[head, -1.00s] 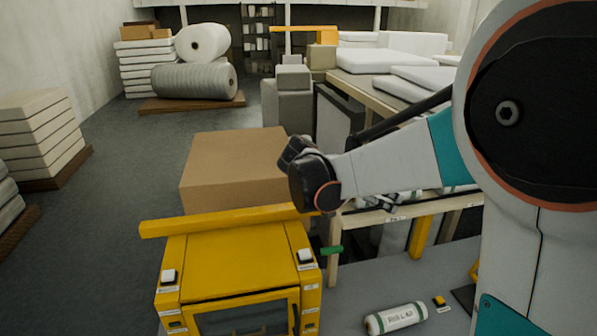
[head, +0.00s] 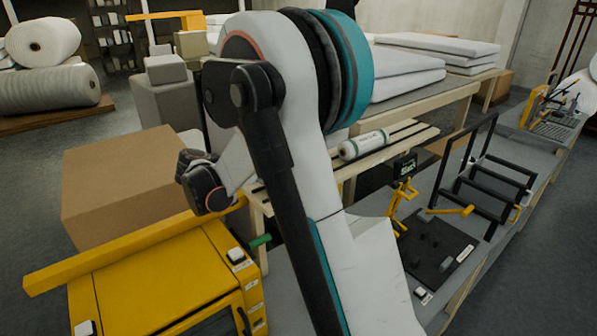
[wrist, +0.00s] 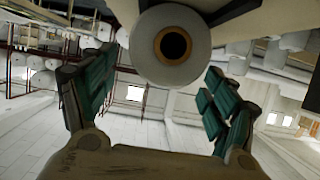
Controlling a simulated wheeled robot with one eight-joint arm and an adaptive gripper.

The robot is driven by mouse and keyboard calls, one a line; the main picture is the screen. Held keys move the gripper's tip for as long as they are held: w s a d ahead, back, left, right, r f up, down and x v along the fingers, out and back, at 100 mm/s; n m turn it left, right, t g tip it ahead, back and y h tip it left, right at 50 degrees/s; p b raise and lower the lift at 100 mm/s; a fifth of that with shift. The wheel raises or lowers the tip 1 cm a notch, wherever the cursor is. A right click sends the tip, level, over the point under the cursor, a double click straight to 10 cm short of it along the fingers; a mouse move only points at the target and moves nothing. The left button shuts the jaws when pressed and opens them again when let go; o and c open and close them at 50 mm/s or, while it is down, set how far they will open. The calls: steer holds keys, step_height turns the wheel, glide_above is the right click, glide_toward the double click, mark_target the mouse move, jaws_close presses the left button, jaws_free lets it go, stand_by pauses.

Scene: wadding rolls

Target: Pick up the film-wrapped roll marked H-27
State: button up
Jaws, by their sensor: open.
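A white film-wrapped roll (head: 363,144) with green bands at its ends lies on the slatted wooden rack in the head view, beyond my arm. Its label is too small to read, so I cannot tell whether it is H-27. My fingertips cannot be made out in the head view.
A yellow cabinet (head: 150,290) stands front left, with a brown carton (head: 125,185) behind it. A black roller stand (head: 487,185) and dark plate (head: 435,250) are on the grey bench at right. White padded sheets (head: 405,75) lie on the table behind.

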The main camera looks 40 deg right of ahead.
steer(key=shift+f+x, duration=0.15)
steer(key=shift+x, duration=1.25)
steer(key=shift+f+x, duration=0.2)
steer(key=shift+x, duration=1.15)
steer(key=shift+a, duration=0.15)
steer(key=shift+c, duration=0.5)
steer(key=c, duration=1.1)
